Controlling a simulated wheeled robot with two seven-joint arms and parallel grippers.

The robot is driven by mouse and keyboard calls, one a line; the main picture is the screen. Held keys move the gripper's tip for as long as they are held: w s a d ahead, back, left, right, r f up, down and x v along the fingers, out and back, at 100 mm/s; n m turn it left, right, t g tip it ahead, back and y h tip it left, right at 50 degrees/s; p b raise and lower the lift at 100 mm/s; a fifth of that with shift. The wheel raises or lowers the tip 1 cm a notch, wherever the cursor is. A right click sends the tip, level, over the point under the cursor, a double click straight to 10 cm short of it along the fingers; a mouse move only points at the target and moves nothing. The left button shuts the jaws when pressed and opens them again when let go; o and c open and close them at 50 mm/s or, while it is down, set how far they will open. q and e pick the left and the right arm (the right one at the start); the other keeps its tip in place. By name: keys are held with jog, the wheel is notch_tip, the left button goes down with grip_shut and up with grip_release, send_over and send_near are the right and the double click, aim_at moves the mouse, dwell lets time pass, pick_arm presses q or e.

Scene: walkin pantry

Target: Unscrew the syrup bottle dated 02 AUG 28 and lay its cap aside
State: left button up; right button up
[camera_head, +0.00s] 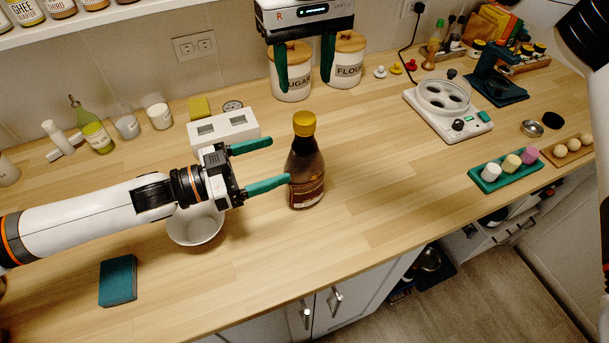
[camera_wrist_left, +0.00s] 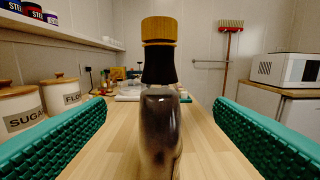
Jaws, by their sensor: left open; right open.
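A dark brown syrup bottle (camera_head: 306,168) with a yellow cap (camera_head: 304,123) stands upright on the wooden counter. The cap is on the bottle. My left gripper (camera_head: 279,163) is open with green fingers, just left of the bottle and pointing at it, not around it. In the left wrist view the bottle (camera_wrist_left: 160,130) stands ahead between the spread fingers, its cap (camera_wrist_left: 159,29) above them. No date can be read on the bottle. My right gripper (camera_head: 304,62) is open and empty, high at the top middle, fingers pointing down in front of the canisters.
A white bowl (camera_head: 195,232) sits under my left wrist, and a white two-hole block (camera_head: 222,130) behind it. Sugar (camera_head: 291,88) and flour (camera_head: 344,70) canisters stand at the back.

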aim_at(304, 172)
pick_arm(q)
notch_tip(304, 172, down, 7)
jog(key=shift+w+r, duration=0.1)
pick_arm(e)
jog(key=shift+w, duration=0.1)
pick_arm(q)
jog(key=x, duration=0.7)
jog(key=shift+d+r, duration=0.2)
